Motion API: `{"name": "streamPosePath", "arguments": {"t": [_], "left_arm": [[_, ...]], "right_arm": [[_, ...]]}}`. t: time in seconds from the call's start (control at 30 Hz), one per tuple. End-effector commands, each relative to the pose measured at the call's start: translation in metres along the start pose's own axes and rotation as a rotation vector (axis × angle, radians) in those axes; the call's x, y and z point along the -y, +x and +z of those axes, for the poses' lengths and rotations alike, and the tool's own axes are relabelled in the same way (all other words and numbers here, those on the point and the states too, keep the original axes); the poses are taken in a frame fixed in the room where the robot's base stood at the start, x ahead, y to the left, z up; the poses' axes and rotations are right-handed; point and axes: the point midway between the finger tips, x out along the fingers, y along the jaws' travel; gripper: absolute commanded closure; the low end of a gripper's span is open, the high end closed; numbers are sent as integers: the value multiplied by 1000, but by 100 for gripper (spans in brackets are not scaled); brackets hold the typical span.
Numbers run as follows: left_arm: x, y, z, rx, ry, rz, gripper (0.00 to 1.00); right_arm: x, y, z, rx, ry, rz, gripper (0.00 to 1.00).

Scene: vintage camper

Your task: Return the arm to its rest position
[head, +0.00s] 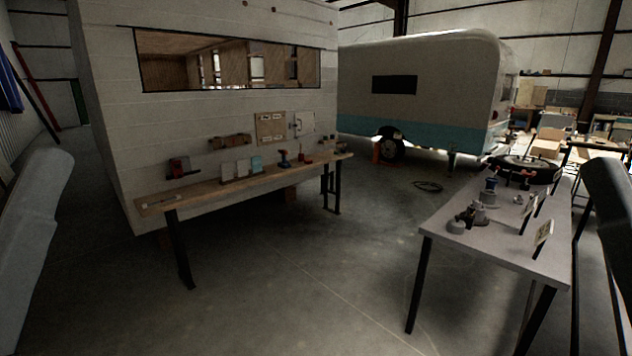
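Neither of my grippers shows in the head view, so I cannot see whether they are open or shut or hold anything. A dark rounded shape (608,205) cuts in at the right edge. A pale, smooth, long shape (32,235) stands at the left edge. I cannot tell for sure what either of them is.
A wooden bench (215,190) with several tools stands along the white camper (110,120). A grey table (490,242) at the right bears tools, cards and a tyre (527,172). A blue-and-white trailer (425,120) stands behind. The concrete floor (320,270) between is clear.

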Motion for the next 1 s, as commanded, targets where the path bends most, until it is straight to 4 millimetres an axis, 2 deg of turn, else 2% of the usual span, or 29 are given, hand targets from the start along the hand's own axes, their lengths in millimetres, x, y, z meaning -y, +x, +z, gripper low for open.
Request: {"name": "streamPosePath", "arguments": {"t": [0.03, 0.27, 0.7, 0.83, 1.0], "left_arm": [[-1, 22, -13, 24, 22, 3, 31], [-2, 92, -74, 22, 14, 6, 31], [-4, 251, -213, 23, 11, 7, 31], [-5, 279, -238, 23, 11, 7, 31], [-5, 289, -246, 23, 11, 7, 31]], "right_arm": [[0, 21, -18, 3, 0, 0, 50], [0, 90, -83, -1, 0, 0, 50], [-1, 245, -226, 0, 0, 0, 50], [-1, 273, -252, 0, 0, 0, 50], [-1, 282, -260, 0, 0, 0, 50]]}}
